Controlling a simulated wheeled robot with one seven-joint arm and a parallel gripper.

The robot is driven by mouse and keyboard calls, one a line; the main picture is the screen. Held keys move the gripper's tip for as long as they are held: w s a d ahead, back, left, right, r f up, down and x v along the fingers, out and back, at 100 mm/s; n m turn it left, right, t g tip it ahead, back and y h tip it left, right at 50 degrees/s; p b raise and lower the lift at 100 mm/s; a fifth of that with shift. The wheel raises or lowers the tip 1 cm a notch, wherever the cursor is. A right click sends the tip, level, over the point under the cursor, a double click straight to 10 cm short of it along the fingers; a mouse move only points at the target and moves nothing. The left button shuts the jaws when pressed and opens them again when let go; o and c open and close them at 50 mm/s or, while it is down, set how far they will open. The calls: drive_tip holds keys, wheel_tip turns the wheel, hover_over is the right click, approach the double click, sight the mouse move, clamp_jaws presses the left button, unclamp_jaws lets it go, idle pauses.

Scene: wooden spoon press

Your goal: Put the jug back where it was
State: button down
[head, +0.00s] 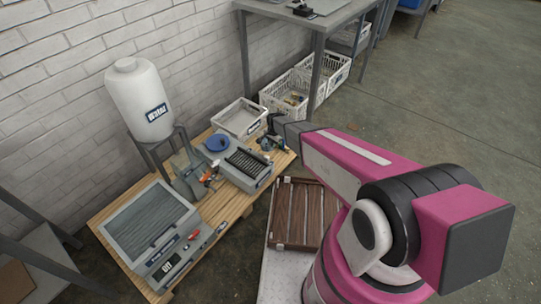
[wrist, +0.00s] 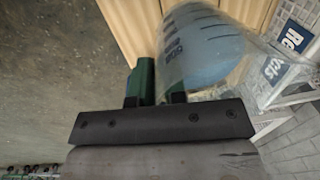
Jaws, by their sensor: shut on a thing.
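In the wrist view, my gripper (wrist: 160,84) has its green-sided fingers shut at the near side of a clear jug (wrist: 205,50) with dark markings. Blue shows in or through the jug; I cannot tell which. The jug is tilted in this view, and its part between the fingers is hidden. In the head view, my gripper (head: 268,138) is over the far right end of the wooden table (head: 228,206). The jug is too small and covered there to make out clearly, and I cannot tell whether it touches the table.
A white labelled tray (head: 240,119) stands close beside my gripper at the table's back. A grey slotted press (head: 247,167), a blue round item (head: 217,143) and a grey machine (head: 150,225) crowd the table. A white water tank (head: 140,98) stands behind.

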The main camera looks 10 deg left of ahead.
wheel_tip(320, 180, down, 8)
drive_tip(key=shift+f, duration=0.2)
drive_tip(key=shift+f, duration=0.1)
idle(0.3)
drive_tip(key=c, duration=1.2)
unclamp_jaws()
drive_tip(key=shift+o, duration=0.2)
wheel_tip(320, 180, up, 12)
drive_tip(key=d, duration=0.1)
drive_tip(key=s+d+r+n, duration=0.3)
drive_tip(key=s+d+r, duration=0.6)
drive_tip(key=d+r, duration=0.5)
drive_tip(key=s+d+r+n, duration=0.3)
drive_tip(key=s+d+r, duration=0.7)
drive_tip(key=d+r, duration=0.4)
drive_tip(key=shift+s+d+g+h, duration=0.2)
drive_tip(key=shift+d+g+h, duration=0.15)
drive_tip(key=shift+d, duration=0.4)
drive_tip(key=shift+f, duration=0.1)
